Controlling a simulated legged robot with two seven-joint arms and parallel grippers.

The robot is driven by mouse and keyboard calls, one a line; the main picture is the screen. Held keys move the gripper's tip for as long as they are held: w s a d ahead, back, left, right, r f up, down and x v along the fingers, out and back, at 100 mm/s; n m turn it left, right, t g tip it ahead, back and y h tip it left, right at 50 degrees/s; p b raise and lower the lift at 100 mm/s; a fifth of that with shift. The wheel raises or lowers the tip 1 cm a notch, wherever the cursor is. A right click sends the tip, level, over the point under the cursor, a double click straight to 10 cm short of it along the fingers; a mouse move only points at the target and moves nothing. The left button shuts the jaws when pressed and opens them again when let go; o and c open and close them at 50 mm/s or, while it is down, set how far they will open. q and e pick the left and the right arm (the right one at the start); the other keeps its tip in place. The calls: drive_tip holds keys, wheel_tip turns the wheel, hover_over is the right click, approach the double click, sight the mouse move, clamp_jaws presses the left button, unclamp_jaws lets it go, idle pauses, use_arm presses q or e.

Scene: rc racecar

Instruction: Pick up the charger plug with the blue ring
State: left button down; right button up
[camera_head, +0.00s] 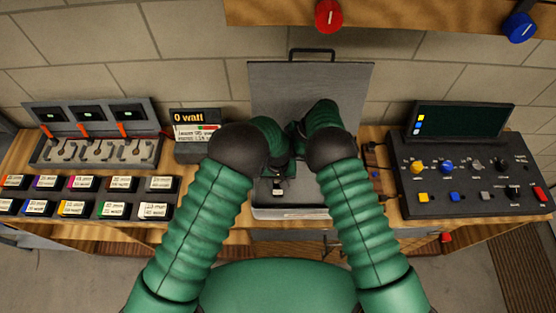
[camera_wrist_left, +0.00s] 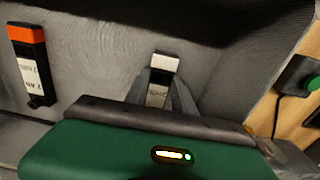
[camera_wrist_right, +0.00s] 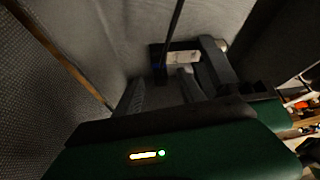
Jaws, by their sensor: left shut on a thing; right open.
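My left gripper (camera_wrist_left: 160,92) is shut on a labelled pack with a white top (camera_wrist_left: 164,63) in the left wrist view. The pack shows small in the head view (camera_head: 278,187), inside the open grey case (camera_head: 262,80). My right gripper (camera_wrist_right: 160,88) is open, its fingers just short of a dark piece with a white label (camera_wrist_right: 183,57). A small blue patch (camera_wrist_right: 157,68) shows at that piece's dark end, near a thin black cable (camera_wrist_right: 176,20). I cannot tell if this is the charger plug's blue ring. My forearms hide much of the case in the head view.
An orange-topped black pack (camera_wrist_left: 33,65) lies left of the held one. A charger station (camera_head: 95,135) and several labelled boxes (camera_head: 82,196) stand left. A control console (camera_head: 470,175) stands right. A wooden shelf (camera_head: 400,12) hangs above.

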drive_tip(key=shift+x, duration=0.8)
drive_tip(key=shift+d, duration=0.1)
clamp_jaws()
wheel_tip(320, 180, up, 10)
drive_tip(key=shift+r, duration=0.1)
use_arm(q)
drive_tip(key=c, duration=1)
unclamp_jaws()
drive_tip(key=shift+o, duration=0.2)
drive_tip(key=shift+r, duration=0.1)
wheel_tip(320, 180, up, 12)
